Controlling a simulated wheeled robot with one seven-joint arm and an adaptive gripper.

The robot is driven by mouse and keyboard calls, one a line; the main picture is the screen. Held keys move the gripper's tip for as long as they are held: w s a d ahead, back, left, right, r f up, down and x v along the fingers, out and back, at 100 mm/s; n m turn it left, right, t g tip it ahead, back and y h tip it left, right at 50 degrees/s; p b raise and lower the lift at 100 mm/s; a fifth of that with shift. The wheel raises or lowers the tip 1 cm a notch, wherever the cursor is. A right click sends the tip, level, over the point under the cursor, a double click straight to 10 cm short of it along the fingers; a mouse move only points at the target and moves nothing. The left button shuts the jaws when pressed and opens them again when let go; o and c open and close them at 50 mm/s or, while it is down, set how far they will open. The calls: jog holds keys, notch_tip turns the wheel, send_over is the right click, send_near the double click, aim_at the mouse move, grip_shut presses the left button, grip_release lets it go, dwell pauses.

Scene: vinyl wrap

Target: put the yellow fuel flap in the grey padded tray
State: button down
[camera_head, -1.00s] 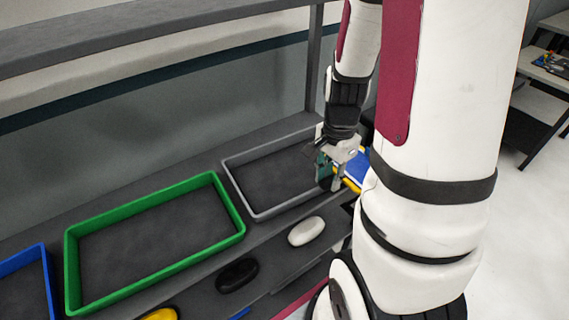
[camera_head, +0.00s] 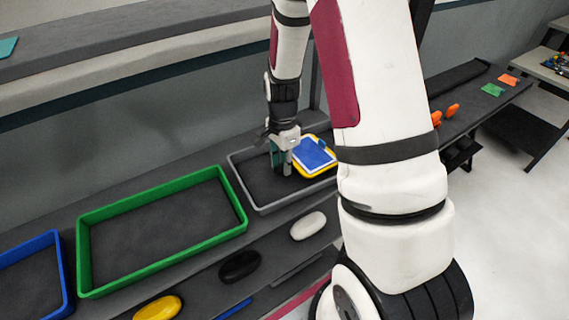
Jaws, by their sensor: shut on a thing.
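The yellow fuel flap (camera_head: 303,170) shows its yellow rim around a blue and white inner face. My gripper (camera_head: 283,162) is shut on its left side. The flap sits over the right part of the grey padded tray (camera_head: 262,211), tilted in view. I cannot tell whether it touches the tray. My arm hides the flap's right edge and the tray's right end. The visible dark floor of the tray is bare.
A green-rimmed tray (camera_head: 82,247) and a blue-rimmed tray (camera_head: 67,290) stand to the left. White (camera_head: 308,226), black (camera_head: 239,266) and yellow (camera_head: 158,307) oval things lie along the front. Orange and green things (camera_head: 493,90) lie far right.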

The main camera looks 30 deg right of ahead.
jog(key=shift+f, duration=0.3)
jog(key=shift+f, duration=0.1)
jog(key=c, duration=1.3)
grip_release()
